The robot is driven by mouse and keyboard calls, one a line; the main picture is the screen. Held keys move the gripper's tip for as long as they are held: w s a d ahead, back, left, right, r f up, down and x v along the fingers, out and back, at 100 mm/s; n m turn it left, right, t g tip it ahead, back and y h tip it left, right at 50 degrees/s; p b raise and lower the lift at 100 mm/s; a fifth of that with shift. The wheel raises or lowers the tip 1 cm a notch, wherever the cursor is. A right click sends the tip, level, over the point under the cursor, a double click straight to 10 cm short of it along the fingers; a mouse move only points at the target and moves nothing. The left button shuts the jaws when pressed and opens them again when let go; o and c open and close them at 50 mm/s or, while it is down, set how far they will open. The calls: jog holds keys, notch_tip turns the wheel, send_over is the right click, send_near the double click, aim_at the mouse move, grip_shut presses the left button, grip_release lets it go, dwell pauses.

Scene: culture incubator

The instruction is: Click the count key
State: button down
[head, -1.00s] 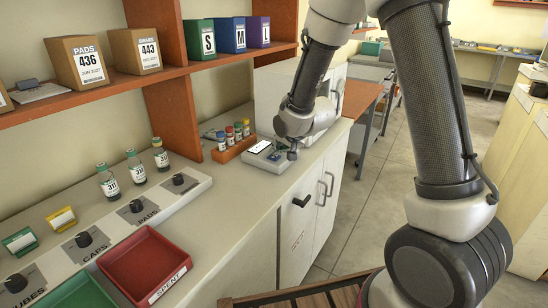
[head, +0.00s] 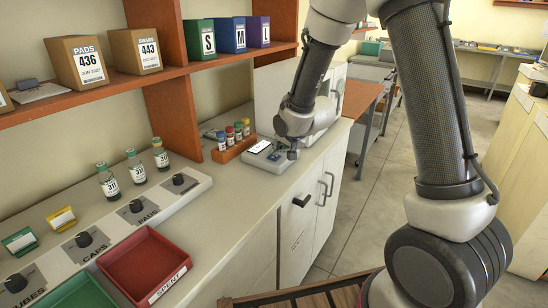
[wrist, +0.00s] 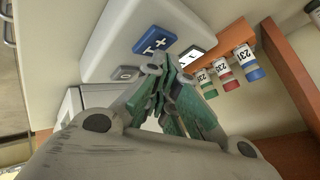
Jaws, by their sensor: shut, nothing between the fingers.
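A pale counter device (head: 258,161) lies on the bench, beside the rack of small vials. The wrist view shows its white body (wrist: 110,35), a blue key (wrist: 155,41) with a white "+1"-like mark, a smaller grey key (wrist: 125,73) marked "0" and part of a lit display (wrist: 193,56). My gripper (head: 292,154) points down over the device's right end. In the wrist view my gripper (wrist: 163,66) has its green-padded fingers shut and empty, tips at the near edge of the blue key. Whether they touch it, I cannot tell. The display's reading is not legible.
An orange rack (head: 234,149) holds several capped vials close beside the device. A white cabinet-like box (head: 270,92) stands behind my wrist. Three bottles (head: 134,167), a control strip (head: 140,212) and a red tray (head: 150,262) are nearer on the bench.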

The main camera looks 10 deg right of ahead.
aim_at(277, 156)
jog(key=shift+r, duration=0.4)
jog(key=shift+r, duration=2.5)
